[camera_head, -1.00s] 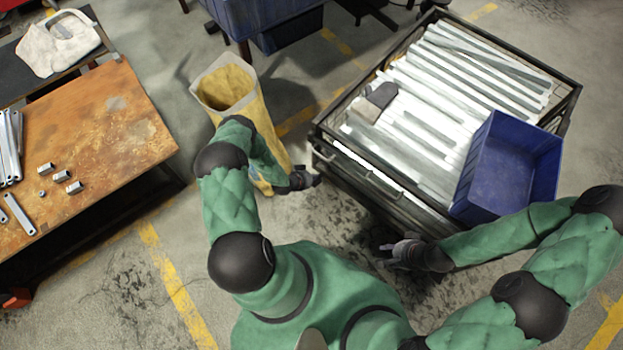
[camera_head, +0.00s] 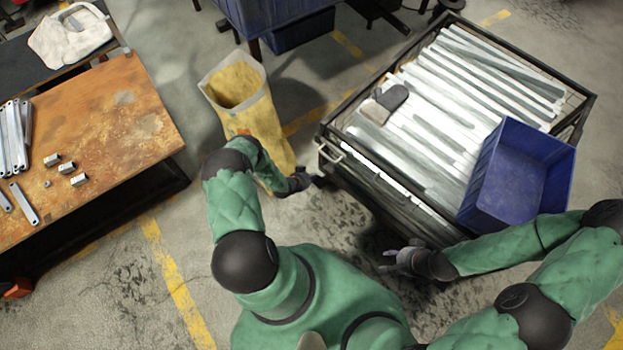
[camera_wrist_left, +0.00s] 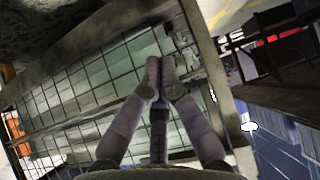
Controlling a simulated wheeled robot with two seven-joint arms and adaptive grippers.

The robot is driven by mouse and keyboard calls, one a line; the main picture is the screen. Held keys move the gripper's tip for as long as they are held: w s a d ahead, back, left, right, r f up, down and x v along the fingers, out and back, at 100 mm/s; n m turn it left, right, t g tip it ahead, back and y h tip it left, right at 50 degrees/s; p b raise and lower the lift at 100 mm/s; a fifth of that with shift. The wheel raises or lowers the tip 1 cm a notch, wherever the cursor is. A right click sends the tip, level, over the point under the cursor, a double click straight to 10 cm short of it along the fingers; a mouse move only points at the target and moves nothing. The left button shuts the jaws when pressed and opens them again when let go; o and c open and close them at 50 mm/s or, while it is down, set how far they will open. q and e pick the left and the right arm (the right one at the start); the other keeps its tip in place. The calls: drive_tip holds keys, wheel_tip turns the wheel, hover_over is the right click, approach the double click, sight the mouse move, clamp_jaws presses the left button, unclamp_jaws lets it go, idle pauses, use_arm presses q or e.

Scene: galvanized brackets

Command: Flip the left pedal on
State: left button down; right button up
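No pedal can be made out in either view. The metal cart (camera_head: 324,137) stands ahead and to the right, its lower parts and wheels hidden or dark in the head view. My left gripper (camera_head: 316,181) is low beside the cart's near left corner. In the left wrist view its two fingers (camera_wrist_left: 160,66) meet at the tips, with nothing visible between them, in front of a wire-mesh panel (camera_wrist_left: 90,85) inside a frame. My right gripper (camera_head: 388,262) is near the cart's near side, its fingers apart and empty.
A yellow bag-like bin (camera_head: 262,125) stands just beyond my left arm. The cart carries metal bars (camera_head: 490,75) and a blue bin (camera_head: 515,170). A rusty worktable (camera_head: 110,150) is at the left. Open floor lies between the table and my body.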

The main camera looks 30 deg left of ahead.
use_arm(q)
drive_tip(key=b, duration=0.3)
hover_over(317, 182)
drive_tip(key=w, duration=0.2)
drive_tip(key=f, duration=0.5)
drive_tip(key=shift+s+d, duration=0.2)
drive_tip(key=shift+s+a+f+b, duration=0.15)
drive_tip(key=shift+f+b, duration=0.15)
drive_tip(key=shift+f, duration=0.2)
drive_tip(key=shift+s+d+f+b, duration=0.15)
drive_tip(key=shift+f+b, duration=0.15)
drive_tip(key=shift+f, duration=0.2)
drive_tip(key=shift+s+a+f+b, duration=0.15)
drive_tip(key=shift+s+f+b, duration=0.2)
drive_tip(key=shift+f, duration=0.35)
drive_tip(key=shift+s, duration=0.1)
drive_tip(key=shift+s, duration=0.1)
